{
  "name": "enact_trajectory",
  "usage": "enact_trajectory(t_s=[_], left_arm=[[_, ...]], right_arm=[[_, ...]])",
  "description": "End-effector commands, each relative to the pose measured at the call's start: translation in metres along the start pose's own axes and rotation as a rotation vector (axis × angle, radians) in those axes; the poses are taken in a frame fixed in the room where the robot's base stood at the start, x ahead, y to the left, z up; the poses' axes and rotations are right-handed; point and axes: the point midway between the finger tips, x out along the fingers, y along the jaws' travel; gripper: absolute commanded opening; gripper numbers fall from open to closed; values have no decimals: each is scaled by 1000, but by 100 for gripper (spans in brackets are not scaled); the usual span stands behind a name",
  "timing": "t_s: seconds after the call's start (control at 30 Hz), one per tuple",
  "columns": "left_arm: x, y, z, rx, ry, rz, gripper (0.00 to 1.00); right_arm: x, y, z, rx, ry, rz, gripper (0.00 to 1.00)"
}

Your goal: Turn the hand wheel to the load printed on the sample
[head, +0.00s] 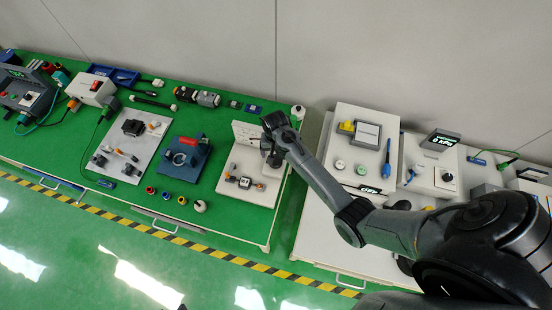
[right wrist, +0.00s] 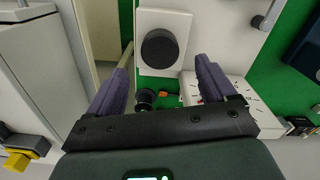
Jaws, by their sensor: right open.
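A round black wheel or knob (right wrist: 160,48) on a pale plate (right wrist: 180,20) is in the right wrist view, beyond and between my right gripper's fingertips. I take it for the hand wheel; no handle shows on it. My right gripper (right wrist: 166,64) is open and empty, with its fingers apart and not touching the wheel. In the head view my right gripper (head: 271,143) hangs over the beige stand (head: 259,192) at the green bench's right end and hides part of it. I cannot make out the sample or its printed load. My left gripper is out of view.
A white plate with tick marks (right wrist: 238,88) lies by the right finger. A grey plate (head: 120,143) and a blue fixture (head: 181,158) stand left on the green bench (head: 219,118). A second bench with a display (head: 440,140) is at right, beyond a gap.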

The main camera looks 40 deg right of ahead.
Motion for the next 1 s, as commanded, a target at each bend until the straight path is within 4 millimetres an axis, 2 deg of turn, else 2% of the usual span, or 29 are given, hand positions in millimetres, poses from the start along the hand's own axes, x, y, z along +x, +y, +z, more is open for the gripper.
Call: enact_trajectory(t_s=[0.2, 0.4, 0.83, 0.87, 1.0], left_arm=[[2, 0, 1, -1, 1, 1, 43], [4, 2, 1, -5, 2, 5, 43], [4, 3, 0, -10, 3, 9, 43], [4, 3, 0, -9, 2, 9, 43], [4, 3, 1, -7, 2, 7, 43]], right_arm=[[35, 0, 0, 0, -1, 0, 84], [56, 0, 0, -1, 0, 0, 84], [64, 0, 0, -1, 1, -1, 84], [64, 0, 0, -1, 1, 0, 82], [64, 0, 0, -1, 1, 0, 61]])
